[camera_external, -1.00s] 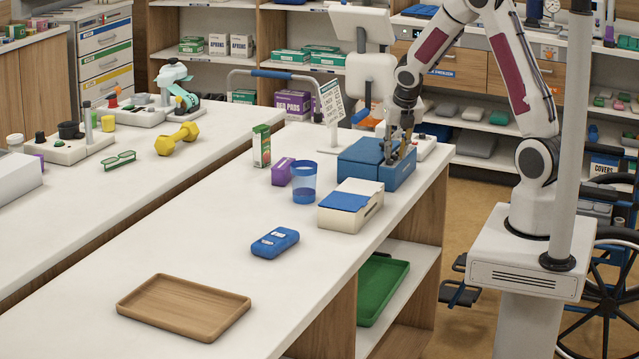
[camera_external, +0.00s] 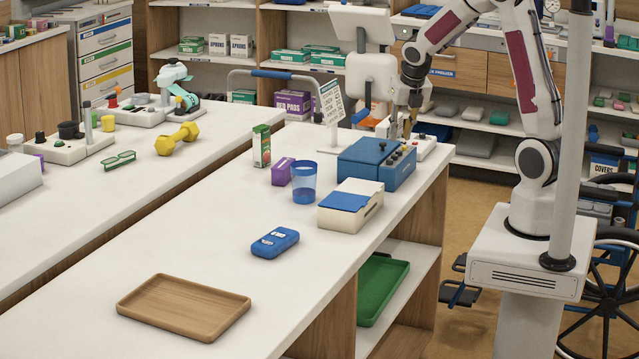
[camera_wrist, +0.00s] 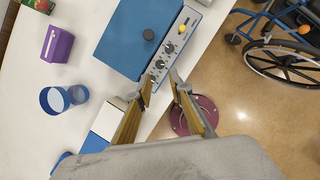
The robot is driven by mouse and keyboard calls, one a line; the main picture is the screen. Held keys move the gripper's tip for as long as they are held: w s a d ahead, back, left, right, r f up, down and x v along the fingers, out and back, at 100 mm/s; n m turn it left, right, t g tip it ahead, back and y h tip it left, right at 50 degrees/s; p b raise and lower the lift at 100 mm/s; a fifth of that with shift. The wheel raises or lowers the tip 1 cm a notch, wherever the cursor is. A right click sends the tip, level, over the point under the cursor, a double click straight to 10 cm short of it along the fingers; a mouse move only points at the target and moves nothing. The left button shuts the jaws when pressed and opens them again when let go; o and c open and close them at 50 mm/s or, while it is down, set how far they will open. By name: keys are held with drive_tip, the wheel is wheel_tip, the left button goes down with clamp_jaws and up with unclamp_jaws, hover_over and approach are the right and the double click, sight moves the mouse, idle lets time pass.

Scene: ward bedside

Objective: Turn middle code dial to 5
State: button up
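The blue code box (camera_external: 362,152) stands near the right edge of the white counter, with a row of dark knobs and a yellow button on its right-hand strip. In the wrist view, the blue lid (camera_wrist: 130,35) carries a round dark knob, and the pale control panel (camera_wrist: 176,40) holds the dials. The middle code dial (camera_wrist: 169,48) appears as a small dark knob; its setting is too small to read. My gripper (camera_wrist: 160,82) is open and empty, its fingertips apart near the panel's lower end. In the external view my gripper (camera_external: 408,130) is by the box's far end.
A cream box with a blue lid (camera_external: 350,205), a blue cup (camera_external: 304,182), a purple box (camera_external: 282,172) and a green-and-white carton (camera_external: 261,146) stand nearby. A blue case (camera_external: 274,242) and wooden tray (camera_external: 184,307) lie farther forward. A wheelchair (camera_wrist: 278,55) is beyond the counter edge.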

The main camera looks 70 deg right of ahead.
drive_tip(key=w+r+n+t, duration=0.4)
drive_tip(key=w+r+t, duration=0.3)
drive_tip(key=w+r, duration=0.65)
drive_tip(key=w+a+r+n+t+y, duration=0.2)
drive_tip(key=w+a+n+y, duration=0.1)
drive_tip(key=w+a+n, duration=0.2)
drive_tip(key=shift+a+n+y, duration=0.35)
drive_tip(key=shift+n+y, duration=0.05)
drive_tip(key=shift+n, duration=0.2)
idle(0.5)
idle(0.6)
